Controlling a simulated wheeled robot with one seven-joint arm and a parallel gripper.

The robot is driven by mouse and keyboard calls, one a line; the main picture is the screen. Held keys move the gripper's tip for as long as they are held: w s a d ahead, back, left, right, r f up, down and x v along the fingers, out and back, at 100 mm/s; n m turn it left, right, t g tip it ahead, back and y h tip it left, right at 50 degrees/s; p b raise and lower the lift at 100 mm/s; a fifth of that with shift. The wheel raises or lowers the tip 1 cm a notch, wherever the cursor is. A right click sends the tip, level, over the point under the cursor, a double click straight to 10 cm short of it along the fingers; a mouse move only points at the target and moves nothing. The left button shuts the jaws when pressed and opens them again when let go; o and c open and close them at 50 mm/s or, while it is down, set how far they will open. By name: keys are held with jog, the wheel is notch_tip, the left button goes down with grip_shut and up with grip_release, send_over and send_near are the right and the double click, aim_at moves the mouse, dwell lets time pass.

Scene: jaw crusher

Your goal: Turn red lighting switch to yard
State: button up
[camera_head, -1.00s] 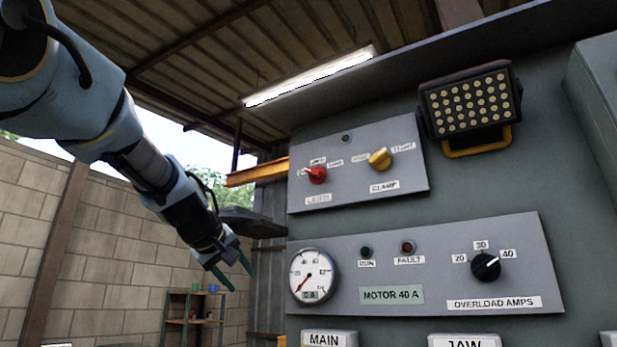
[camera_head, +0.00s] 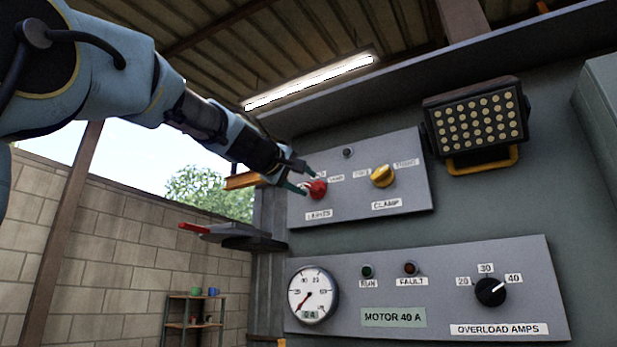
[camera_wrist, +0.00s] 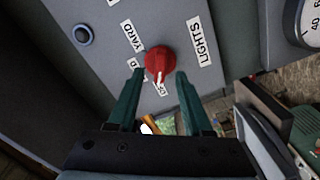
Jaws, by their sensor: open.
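The red lighting switch (camera_head: 317,188) is a round red knob on the upper grey panel, above a label reading LIGHTS. In the wrist view the red knob (camera_wrist: 159,62) lies just beyond and between the two green fingertips, with its white-marked pointer end toward the OFF-side label, not toward the YARD label (camera_wrist: 131,38). My gripper (camera_head: 305,178) is open at the knob's left side in the head view. In the wrist view my gripper (camera_wrist: 160,75) has a finger on each side of the knob with gaps visible. Contact cannot be told.
A yellow CLAMP knob (camera_head: 382,176) is to the right on the same panel. A floodlight (camera_head: 475,113) juts out at upper right. Below are a gauge (camera_head: 313,294) and a black overload knob (camera_head: 490,292). A small indicator (camera_wrist: 83,35) sits near the red knob.

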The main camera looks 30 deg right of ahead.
aim_at(315, 188)
jog(key=shift+p+x, duration=0.3)
jog(key=shift+x, duration=0.95)
jog(key=shift+c, duration=0.3)
grip_shut()
